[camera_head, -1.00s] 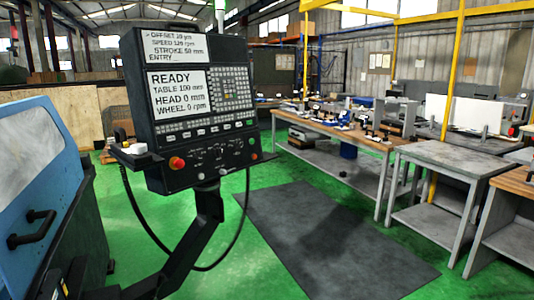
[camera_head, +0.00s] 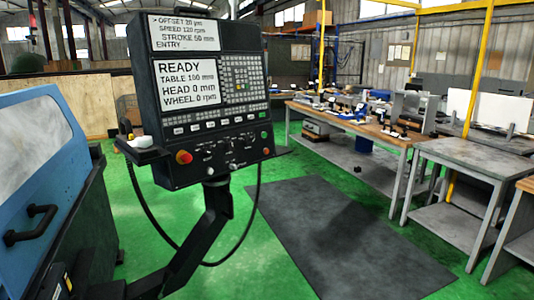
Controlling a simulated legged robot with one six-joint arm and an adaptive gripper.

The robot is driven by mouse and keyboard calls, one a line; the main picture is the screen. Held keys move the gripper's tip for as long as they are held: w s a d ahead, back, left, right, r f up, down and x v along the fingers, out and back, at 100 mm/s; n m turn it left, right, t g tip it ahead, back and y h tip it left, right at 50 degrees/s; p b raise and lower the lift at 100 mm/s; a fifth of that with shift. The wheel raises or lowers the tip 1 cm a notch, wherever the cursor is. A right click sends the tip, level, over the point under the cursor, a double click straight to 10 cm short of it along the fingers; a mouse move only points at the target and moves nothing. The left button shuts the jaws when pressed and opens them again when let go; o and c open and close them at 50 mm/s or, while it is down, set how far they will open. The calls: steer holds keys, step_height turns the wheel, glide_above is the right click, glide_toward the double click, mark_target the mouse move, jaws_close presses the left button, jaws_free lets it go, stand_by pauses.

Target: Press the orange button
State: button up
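The control panel (camera_head: 207,135) stands on a dark bent arm, left of the picture's middle. An orange-red round button (camera_head: 184,157) sticks out at the panel's lower left corner. A smaller reddish button (camera_head: 266,151) sits at its lower right corner, below a small green one (camera_head: 264,135). The upper screen shows offset, speed and stroke lines. The lower screen (camera_head: 187,82) reads READY, TABLE 100 mm, HEAD 0 mm, WHEEL 0 rpm. My gripper is not in view.
A blue machine cover (camera_head: 40,150) with a black handle stands at the left. A cable hangs below the panel. A dark mat (camera_head: 345,240) lies on the green floor to the right. A wooden-topped bench (camera_head: 340,122) and a grey table (camera_head: 470,158) stand beyond it.

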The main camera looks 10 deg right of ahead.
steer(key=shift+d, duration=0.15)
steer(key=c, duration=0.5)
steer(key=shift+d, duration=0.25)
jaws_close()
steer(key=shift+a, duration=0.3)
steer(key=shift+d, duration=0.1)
